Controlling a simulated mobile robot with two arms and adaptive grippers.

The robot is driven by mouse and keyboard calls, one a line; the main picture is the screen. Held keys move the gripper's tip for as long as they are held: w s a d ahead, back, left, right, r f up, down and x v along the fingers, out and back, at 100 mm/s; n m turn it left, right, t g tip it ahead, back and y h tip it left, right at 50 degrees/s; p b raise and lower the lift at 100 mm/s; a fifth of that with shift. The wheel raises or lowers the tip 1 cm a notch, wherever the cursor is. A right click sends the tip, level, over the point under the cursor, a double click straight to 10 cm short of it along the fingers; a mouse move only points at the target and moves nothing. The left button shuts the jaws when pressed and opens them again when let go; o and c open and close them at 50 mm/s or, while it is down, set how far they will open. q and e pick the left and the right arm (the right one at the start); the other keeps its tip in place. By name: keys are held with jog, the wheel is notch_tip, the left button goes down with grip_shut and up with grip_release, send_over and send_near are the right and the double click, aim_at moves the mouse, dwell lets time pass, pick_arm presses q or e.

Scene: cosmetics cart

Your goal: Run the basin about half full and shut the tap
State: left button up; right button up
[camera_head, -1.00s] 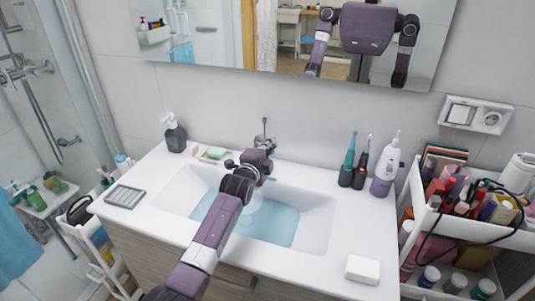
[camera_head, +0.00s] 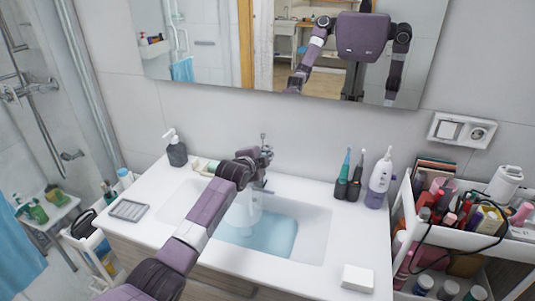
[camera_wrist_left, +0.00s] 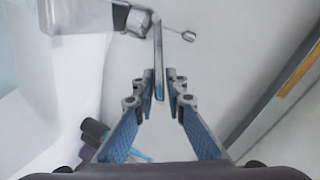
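The white basin (camera_head: 316,232) holds a pool of blue water (camera_head: 275,237) over part of its floor. A pale stream (camera_head: 244,208) seems to fall into it below the tap, partly hidden by my arm. The tap (camera_head: 263,140) stands at the basin's back edge, largely covered by my left gripper (camera_head: 258,158). In the left wrist view the tap's thin lever (camera_wrist_left: 158,55) stands between the fingertips of my left gripper (camera_wrist_left: 160,80), which look apart, with a small gap beside the lever. Contact is not clear. My right gripper is not directly in view.
A soap dispenser (camera_head: 176,150) and grey soap dish (camera_head: 128,209) stand left on the counter. Toothbrushes (camera_head: 348,182), a lilac-and-white bottle (camera_head: 379,182) and a white box (camera_head: 357,278) stand right. A loaded cosmetics cart (camera_head: 460,215) is beyond. The mirror (camera_head: 210,60) hangs above.

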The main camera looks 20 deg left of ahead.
pick_arm(q)
jog(key=shift+o, duration=1.4)
jog(key=shift+w, duration=0.1)
jog(key=shift+f, duration=0.1)
pick_arm(e)
jog(key=shift+s, duration=0.3)
jog(key=shift+d, duration=0.1)
pick_arm(q)
jog(key=v, duration=1.2)
pick_arm(e)
jog(key=shift+w, duration=0.15)
